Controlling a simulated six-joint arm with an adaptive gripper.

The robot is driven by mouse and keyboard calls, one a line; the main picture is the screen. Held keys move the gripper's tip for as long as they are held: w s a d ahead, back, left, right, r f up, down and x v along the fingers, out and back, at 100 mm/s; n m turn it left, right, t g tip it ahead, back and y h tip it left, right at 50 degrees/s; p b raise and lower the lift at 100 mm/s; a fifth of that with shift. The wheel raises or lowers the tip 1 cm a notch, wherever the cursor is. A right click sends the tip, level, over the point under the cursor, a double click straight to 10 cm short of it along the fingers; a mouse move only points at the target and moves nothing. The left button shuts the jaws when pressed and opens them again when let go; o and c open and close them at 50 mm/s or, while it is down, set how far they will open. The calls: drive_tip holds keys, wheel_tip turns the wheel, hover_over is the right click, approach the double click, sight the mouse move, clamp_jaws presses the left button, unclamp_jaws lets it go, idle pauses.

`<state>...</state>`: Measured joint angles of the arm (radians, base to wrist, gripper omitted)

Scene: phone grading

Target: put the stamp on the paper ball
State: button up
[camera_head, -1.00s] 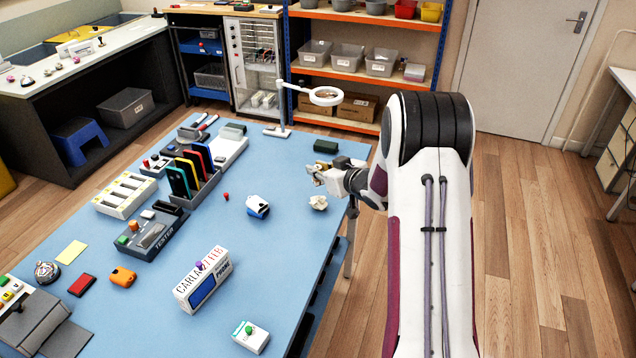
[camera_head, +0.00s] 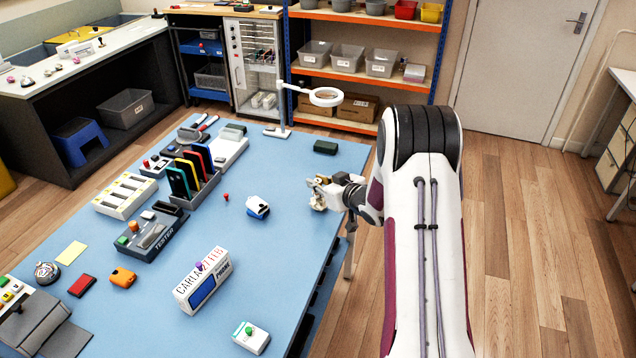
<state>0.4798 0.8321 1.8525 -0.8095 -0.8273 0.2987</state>
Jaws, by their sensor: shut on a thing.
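My gripper (camera_head: 322,190) is at the right part of the blue table, low over the crumpled white paper ball (camera_head: 317,205). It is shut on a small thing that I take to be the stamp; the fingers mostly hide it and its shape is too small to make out. The paper ball sits under the fingers and is partly covered by them. I cannot tell whether the held thing touches the ball.
The labelled phone box (camera_head: 202,283) is in front. The table between them is clear.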

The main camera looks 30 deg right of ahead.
drive_tip(key=shift+f, duration=0.2)
drive_tip(key=o, duration=0.9)
drive_tip(key=shift+r, duration=0.15)
drive_tip(key=v, duration=1.2)
idle(0.5)
